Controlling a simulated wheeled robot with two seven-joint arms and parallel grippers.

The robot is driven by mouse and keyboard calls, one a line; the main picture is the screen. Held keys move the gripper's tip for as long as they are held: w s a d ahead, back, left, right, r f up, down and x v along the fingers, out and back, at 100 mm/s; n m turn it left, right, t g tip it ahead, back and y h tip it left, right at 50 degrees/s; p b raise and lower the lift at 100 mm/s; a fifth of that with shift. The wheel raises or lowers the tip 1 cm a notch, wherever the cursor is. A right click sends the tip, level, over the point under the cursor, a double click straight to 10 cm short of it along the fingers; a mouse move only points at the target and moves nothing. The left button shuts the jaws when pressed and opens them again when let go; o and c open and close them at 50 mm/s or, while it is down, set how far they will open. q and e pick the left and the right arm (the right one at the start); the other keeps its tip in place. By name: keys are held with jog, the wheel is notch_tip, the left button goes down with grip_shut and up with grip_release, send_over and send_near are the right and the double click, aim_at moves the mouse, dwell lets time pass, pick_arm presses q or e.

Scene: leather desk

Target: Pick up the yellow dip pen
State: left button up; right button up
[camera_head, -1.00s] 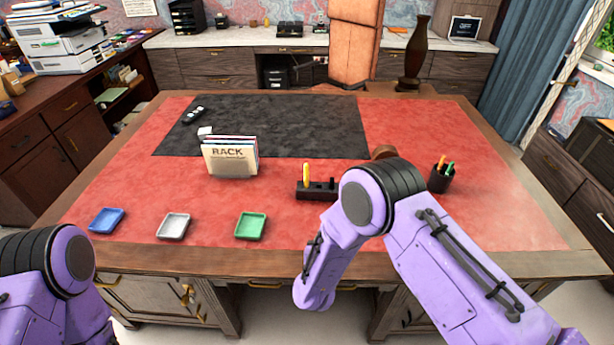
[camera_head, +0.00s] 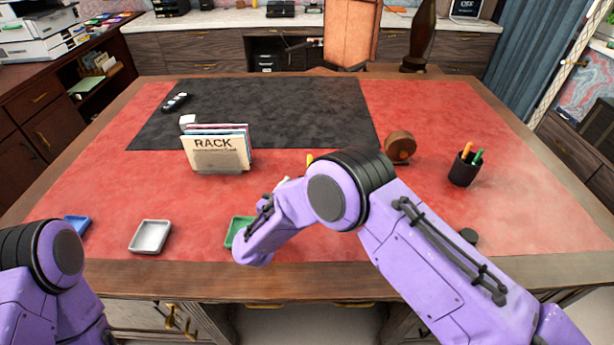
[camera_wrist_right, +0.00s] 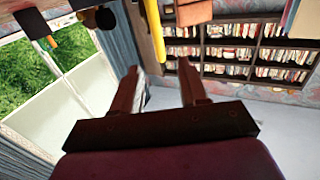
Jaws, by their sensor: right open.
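The yellow dip pen shows only as a small yellow tip (camera_head: 309,159) above my right arm in the head view; that arm hides the rest of it and its stand. In the right wrist view the yellow pen (camera_wrist_right: 155,32) comes down from the top edge, beyond the fingertips and roughly in line with the gap between them. My right gripper (camera_wrist_right: 158,68) is open and empty, its two fingers apart from the pen. My left forearm shows at the lower left of the head view, but its gripper is out of frame.
A file rack (camera_head: 217,152) stands left of my right arm. A white tray (camera_head: 150,237), a partly hidden green tray (camera_head: 237,229) and a blue tray (camera_head: 78,225) lie near the front. A round wooden item (camera_head: 400,146) and a black pen cup (camera_head: 463,171) stand at right.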

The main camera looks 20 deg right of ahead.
jog(key=p+x, duration=0.3)
jog(key=x, duration=0.7)
jog(key=shift+w+d+f+p, duration=0.15)
jog(key=shift+d+p, duration=0.1)
jog(key=shift+p, duration=0.1)
jog(key=shift+w+d, duration=0.15)
grip_shut()
